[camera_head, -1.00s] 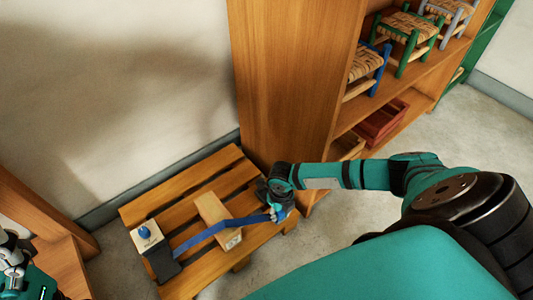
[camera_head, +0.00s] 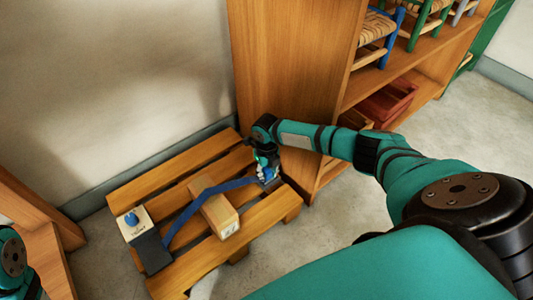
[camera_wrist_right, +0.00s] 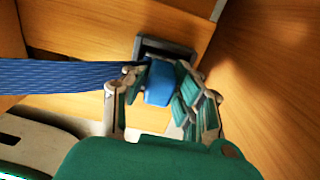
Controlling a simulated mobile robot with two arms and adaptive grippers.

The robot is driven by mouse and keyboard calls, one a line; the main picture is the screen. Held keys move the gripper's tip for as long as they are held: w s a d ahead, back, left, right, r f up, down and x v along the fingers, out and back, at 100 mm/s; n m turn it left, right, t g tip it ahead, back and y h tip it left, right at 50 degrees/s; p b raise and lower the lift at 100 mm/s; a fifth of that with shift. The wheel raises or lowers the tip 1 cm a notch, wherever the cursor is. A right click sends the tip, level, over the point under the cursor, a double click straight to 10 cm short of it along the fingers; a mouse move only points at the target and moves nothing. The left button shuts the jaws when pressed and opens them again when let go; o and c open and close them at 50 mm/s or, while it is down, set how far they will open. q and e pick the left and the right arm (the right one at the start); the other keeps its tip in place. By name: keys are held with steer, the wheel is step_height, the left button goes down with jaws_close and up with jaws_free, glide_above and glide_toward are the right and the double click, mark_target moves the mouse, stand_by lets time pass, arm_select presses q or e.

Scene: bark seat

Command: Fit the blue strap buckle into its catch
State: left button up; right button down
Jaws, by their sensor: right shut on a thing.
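The blue strap (camera_head: 228,186) runs from a dark grey base on the pallet, over a wooden block, to my right gripper (camera_head: 267,172). In the right wrist view, my right gripper (camera_wrist_right: 160,100) is shut on the blue buckle (camera_wrist_right: 158,84) at the strap's end. The dark grey catch (camera_wrist_right: 150,42) shows just beyond the buckle in that view. The buckle overlaps the catch's opening in the picture; I cannot tell whether any of it is inside. Part of my left arm shows at the left edge of the head view, but its gripper is out of view.
The wooden block (camera_head: 218,216) lies on the slatted pallet (camera_head: 187,161). A pale box with a blue knob (camera_head: 131,219) sits at the pallet's left. A wooden shelf (camera_head: 295,70) with small woven stools and a red crate (camera_head: 388,100) stands right behind the gripper.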

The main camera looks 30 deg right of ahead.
steer(key=shift+r, duration=0.1)
steer(key=shift+f, duration=0.35)
steer(key=c, duration=1.1)
jaws_free()
steer(key=shift+o, duration=0.2)
steer(key=shift+r, duration=0.1)
